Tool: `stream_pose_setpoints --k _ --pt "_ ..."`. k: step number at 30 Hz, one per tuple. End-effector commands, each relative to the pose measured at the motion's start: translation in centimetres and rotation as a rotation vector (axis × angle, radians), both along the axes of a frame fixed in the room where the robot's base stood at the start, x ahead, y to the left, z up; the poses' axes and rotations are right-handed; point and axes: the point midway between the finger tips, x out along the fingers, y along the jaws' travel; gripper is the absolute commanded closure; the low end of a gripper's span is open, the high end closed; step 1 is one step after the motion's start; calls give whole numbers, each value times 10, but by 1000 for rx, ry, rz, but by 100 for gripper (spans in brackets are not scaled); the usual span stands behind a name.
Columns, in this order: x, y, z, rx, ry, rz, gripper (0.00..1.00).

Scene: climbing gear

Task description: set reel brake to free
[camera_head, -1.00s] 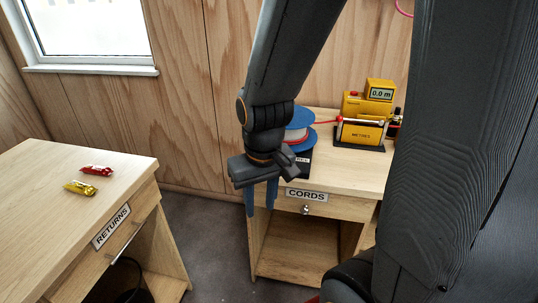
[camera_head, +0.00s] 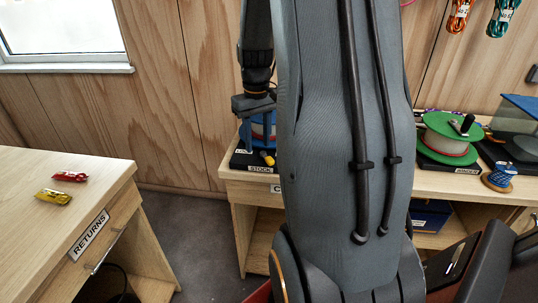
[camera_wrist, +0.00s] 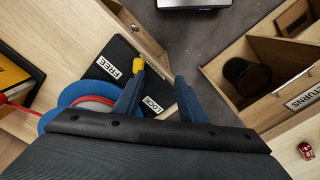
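The blue-flanged reel (camera_head: 263,121) with red cord stands on a black base marked STOCK (camera_head: 243,160), partly behind my arm. In the wrist view the reel (camera_wrist: 72,97) is at the left. The base (camera_wrist: 104,71) carries the labels FREE and LOCK. The brake's yellow knob (camera_head: 267,158) shows low in front of the reel; in the wrist view the knob (camera_wrist: 138,66) is beside FREE, close to my left fingertip. My gripper (camera_wrist: 160,76) is open, with its blue fingers apart. I cannot tell whether the finger touches the knob or which setting the brake has.
Dark floor (camera_head: 195,235) lies open between the desks.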

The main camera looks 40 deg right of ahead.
Motion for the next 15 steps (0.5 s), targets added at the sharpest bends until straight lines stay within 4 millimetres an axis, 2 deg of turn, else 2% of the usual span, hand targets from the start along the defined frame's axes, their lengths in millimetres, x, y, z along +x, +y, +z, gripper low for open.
stream_pose_setpoints --k 1,5,10,15 --pt "0 -19 -1 4 6 -17 62" --pt "-1 -44 -1 8 15 -30 62" --pt "-1 -49 -14 11 19 -31 62" --pt "-2 -48 -41 11 20 -31 62"
